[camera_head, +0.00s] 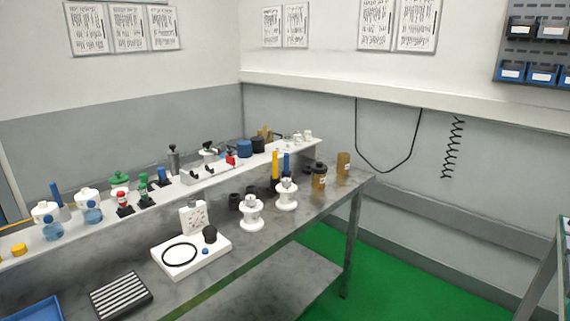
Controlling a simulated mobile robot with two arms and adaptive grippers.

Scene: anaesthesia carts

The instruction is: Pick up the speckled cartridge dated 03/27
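I cannot make out a cartridge dated 03/27; no date is readable in the head view. Two white flanged cylinders stand upright on the grey bench (222,268), a nearer one (251,214) and a farther one (286,194). Whether either is a speckled cartridge I cannot tell. Two amber-brown containers, one with a dark cap (319,176) and one plain (343,164), stand near the bench's right end. Neither of my grippers is in view.
A black-and-white striped mat (120,295) and blue tray (36,312) lie nearer. A raised shelf (105,222) carries bottles and fittings. Green floor (400,285) is clear right of the bench.

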